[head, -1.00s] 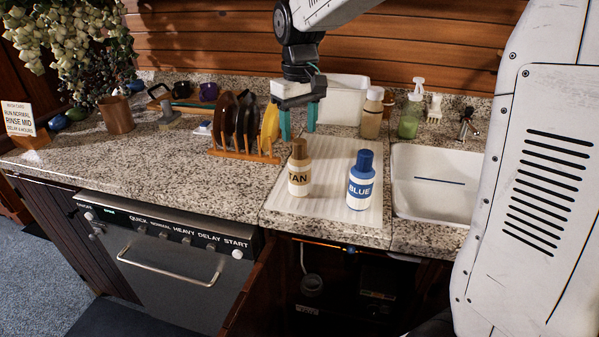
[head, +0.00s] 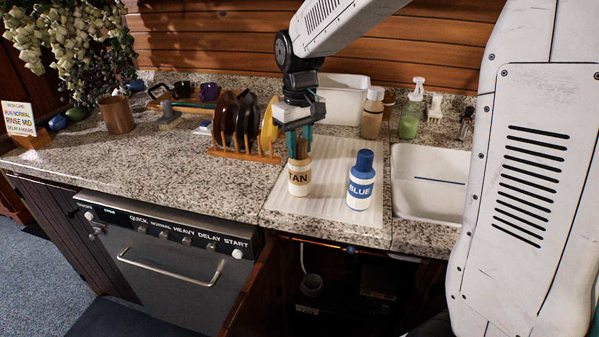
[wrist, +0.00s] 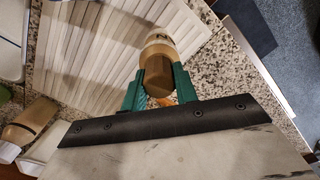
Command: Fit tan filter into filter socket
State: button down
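The tan filter (head: 300,185) is a cream bottle with a brown cap and a "TAN" label. It stands upright on the white ribbed drainboard and also shows in the wrist view (wrist: 158,75). My gripper (head: 300,150) points down over it, with its teal fingers on either side of the cap. In the wrist view the fingers (wrist: 158,85) lie close beside the cap; whether they press on it is unclear. A round grey fitting (head: 312,285) sits in the dark open cabinet below; I cannot tell whether it is the filter socket.
A blue-capped "BLUE" bottle (head: 361,181) stands right of the tan one. A plate rack (head: 245,155) is to the left, and a white sink (head: 430,210) to the right. A cabinet door (head: 262,290) stands open beside the dishwasher (head: 165,265).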

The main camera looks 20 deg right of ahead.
jog(key=shift+r, duration=2.05)
